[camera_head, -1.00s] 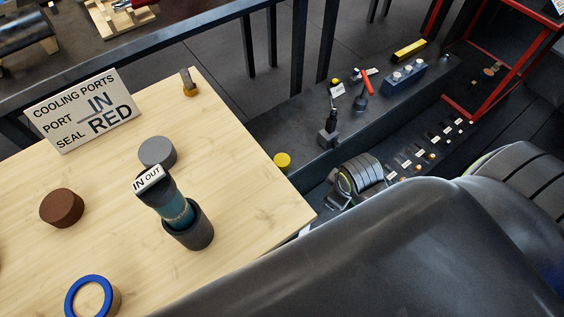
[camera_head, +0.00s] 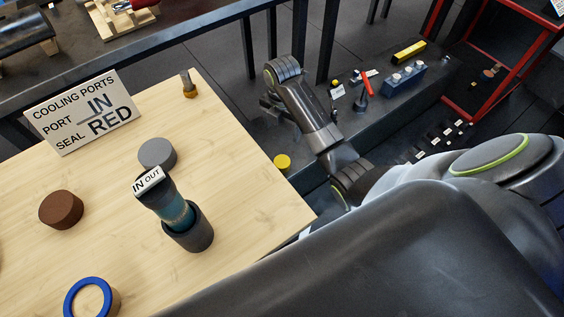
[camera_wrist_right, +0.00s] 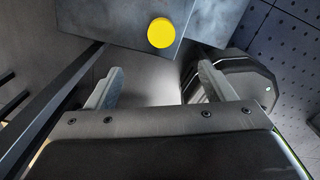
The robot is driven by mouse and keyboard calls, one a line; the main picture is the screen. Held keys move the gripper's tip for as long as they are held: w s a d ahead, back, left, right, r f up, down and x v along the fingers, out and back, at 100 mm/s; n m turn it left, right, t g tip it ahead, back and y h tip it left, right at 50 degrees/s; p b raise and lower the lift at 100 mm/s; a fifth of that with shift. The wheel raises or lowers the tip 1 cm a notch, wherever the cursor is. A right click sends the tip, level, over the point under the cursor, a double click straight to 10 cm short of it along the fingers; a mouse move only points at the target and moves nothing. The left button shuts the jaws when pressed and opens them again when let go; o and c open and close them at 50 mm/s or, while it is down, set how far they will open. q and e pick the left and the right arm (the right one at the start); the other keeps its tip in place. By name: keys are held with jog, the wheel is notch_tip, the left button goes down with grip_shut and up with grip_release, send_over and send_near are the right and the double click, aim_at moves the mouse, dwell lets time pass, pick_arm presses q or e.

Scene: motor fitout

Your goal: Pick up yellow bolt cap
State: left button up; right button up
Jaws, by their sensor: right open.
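A yellow round cap (camera_head: 283,162) sits near the left end of a grey bench, just beyond the right edge of the wooden table. A yellow disc (camera_wrist_right: 161,32), which looks like the same cap, shows at the top of the right wrist view, on a grey surface. My right gripper (camera_head: 268,104) is above the floor and bench area, up from the cap in the head view. In the wrist view its fingers (camera_wrist_right: 160,85) are apart with nothing between them; the disc lies ahead of them. My left gripper is not in view.
The wooden table (camera_head: 255,215) holds a sign (camera_head: 84,112), a grey disc (camera_head: 157,153), a brown disc (camera_head: 61,209), a blue ring (camera_head: 68,300) and a dark cylinder (camera_head: 188,238). A blue block (camera_head: 404,79) and a red-handled tool (camera_head: 364,82) stand farther along the bench. A dark rail runs behind the table.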

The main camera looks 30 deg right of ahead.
jog(key=b, duration=0.3)
send_over(282, 161)
notch_tip(282, 161, down, 11)
jog(key=shift+w+f, duration=0.15)
jog(key=shift+f, duration=0.05)
jog(key=f, duration=0.3)
jog(key=f+b, duration=0.1)
jog(key=f, duration=0.1)
jog(key=shift+s, duration=0.25)
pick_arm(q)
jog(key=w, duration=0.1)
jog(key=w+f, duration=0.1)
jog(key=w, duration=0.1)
pick_arm(e)
jog(key=shift+f, duration=0.4)
jog(key=shift+c, duration=0.4)
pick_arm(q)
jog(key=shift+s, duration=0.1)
pick_arm(e)
jog(key=c, duration=1)
jog(key=shift+r, duration=0.1)
